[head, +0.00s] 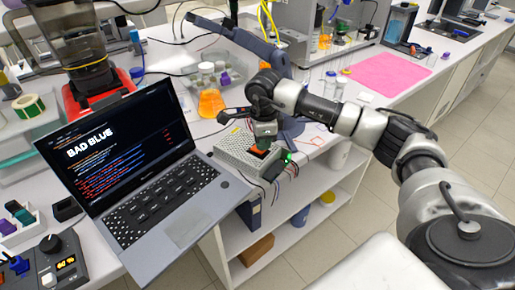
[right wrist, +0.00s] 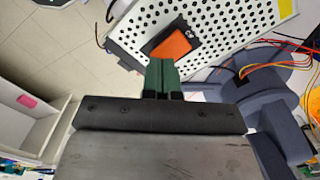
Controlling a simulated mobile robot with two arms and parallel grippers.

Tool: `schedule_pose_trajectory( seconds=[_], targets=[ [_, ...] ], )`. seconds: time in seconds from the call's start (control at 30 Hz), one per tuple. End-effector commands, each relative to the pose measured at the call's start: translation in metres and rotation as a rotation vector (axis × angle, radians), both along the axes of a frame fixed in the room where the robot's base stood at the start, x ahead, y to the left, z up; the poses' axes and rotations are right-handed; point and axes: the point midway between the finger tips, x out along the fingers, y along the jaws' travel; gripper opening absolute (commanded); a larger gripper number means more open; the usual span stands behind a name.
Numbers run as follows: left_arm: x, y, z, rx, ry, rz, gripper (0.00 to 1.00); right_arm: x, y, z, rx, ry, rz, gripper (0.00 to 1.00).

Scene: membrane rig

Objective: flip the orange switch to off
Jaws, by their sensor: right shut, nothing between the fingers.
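The orange switch (right wrist: 172,46) sits on top of a white perforated metal box, with a small label beside it. In the head view the box (head: 236,158) stands at the bench edge, right of the laptop, and the switch (head: 258,153) shows as a small orange patch under my gripper. My right gripper (head: 263,142) points down over the box. In the right wrist view its green fingertips (right wrist: 163,72) are together and empty, right at the near edge of the switch. I cannot tell whether they touch it. Which way the switch is tipped is unclear. My left gripper is not in view.
An open laptop (head: 150,185) stands close left of the box. A green light (head: 288,157) and loose wires (head: 277,185) are at the box's right end. A blue-grey arm (head: 245,42) and an orange flask (head: 211,103) stand behind. A pink mat (head: 388,73) lies farther right.

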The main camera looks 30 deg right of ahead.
Motion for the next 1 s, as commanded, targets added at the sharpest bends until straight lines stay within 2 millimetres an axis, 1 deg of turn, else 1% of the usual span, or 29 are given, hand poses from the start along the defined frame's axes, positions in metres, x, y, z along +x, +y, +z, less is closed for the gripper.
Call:
schedule_pose_trajectory(
  seconds=[1.0],
  targets=[
    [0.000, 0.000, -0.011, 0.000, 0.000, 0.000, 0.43, 0.000, 0.000, -0.015, 0.000, 0.002, 0.000, 0.00]
  ],
)
